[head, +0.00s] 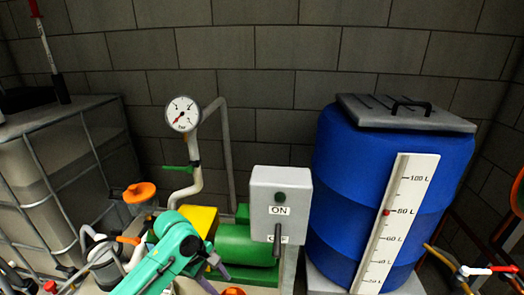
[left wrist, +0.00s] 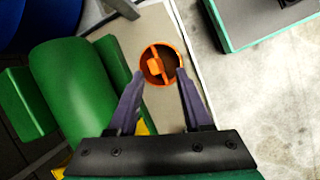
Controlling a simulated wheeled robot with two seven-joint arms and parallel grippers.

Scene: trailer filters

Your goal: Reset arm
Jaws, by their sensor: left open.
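My left arm (head: 160,262) is teal and reaches in from the bottom of the head view, in front of the green pump. Its fingers are not clear there. In the left wrist view my left gripper (left wrist: 157,90) is open, with its two dark purple fingers spread apart. An orange round cap with a crossbar (left wrist: 158,64) shows between and just beyond the fingertips. I cannot tell whether the fingers touch it. Nothing is seen held. My right gripper is not in view.
A green pump (head: 245,244) stands beside a grey ON/OFF switch box (head: 281,195) with a lever. A blue barrel (head: 345,165) with a litre scale (head: 402,215) stands right. A caged tank (head: 40,165) stands left. A pressure gauge (head: 182,114) rises behind. Pale floor (left wrist: 240,75) is clear.

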